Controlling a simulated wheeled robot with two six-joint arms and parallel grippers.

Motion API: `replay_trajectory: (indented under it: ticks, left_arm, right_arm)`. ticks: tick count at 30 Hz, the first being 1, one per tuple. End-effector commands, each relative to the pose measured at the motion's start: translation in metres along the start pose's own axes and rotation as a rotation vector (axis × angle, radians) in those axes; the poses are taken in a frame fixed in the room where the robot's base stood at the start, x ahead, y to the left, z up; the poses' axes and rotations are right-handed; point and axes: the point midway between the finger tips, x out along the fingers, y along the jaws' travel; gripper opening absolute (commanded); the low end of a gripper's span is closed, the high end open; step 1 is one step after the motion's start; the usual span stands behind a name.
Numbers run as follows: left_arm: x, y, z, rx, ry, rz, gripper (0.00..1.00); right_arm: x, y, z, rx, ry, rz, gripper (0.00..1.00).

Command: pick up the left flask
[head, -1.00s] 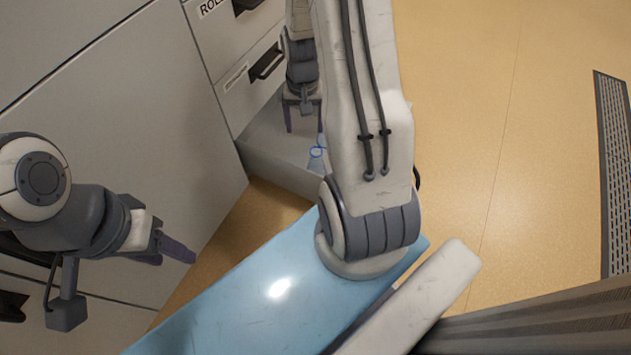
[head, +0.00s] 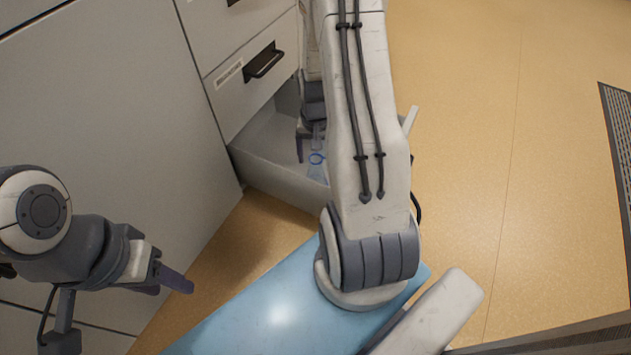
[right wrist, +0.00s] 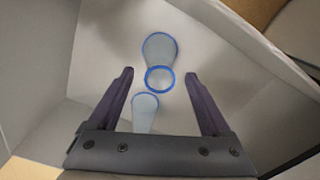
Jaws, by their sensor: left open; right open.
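Clear glassware with blue edges lies in an open drawer. In the right wrist view a blue ring (right wrist: 159,79) lies between my right fingertips, with a clear rounded body (right wrist: 160,47) beyond it and a tapered clear piece (right wrist: 145,112) nearer the palm. I cannot tell which parts belong to the left flask. In the head view a flask (head: 316,172) with a blue ring shows beside my right arm. My right gripper (right wrist: 159,74) is open over the glassware, with no finger visibly closed on it. My left gripper (head: 168,284) is open and empty, away from the drawer.
The drawer (head: 270,185) has pale walls close around my right gripper. The grey cabinet front (head: 110,120) stands at the left, with a black handle (head: 264,61) above the drawer. My right arm hides part of the drawer. Tan floor (head: 465,150) is clear at the right.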

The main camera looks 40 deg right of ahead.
Motion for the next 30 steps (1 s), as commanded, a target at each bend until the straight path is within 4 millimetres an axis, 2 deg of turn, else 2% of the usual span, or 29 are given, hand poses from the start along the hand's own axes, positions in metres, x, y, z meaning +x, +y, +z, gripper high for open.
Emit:
replay_trajectory:
  ticks: [1,4,13,14,18,20,30]
  left_arm:
    - [0.015,-0.001,0.001,0.000,0.000,0.000,0.50]
    - [0.025,-0.002,0.001,0.000,0.000,0.000,0.50]
    - [0.025,-0.002,0.001,0.000,0.000,0.000,0.50]
    - [0.025,-0.002,0.001,0.000,0.000,0.000,0.50]
    - [0.025,-0.002,0.001,0.000,0.000,0.000,0.50]
    - [0.025,-0.002,0.001,0.000,0.000,0.000,0.50]
    - [0.024,-0.002,0.001,0.000,0.000,0.000,0.50]
  right_arm:
    - [0.014,0.001,-0.001,0.001,0.001,0.000,0.82]
    - [0.027,0.001,-0.001,0.000,-0.001,0.000,0.82]
    - [0.028,0.001,-0.001,0.000,0.000,0.000,0.82]
    - [0.028,0.001,-0.001,0.000,0.000,0.000,0.75]
    - [0.028,0.001,-0.001,0.000,0.000,0.000,0.21]
    - [0.028,0.001,-0.001,0.000,0.000,0.000,0.00]
    - [0.027,0.001,-0.001,0.000,0.000,0.000,0.00]
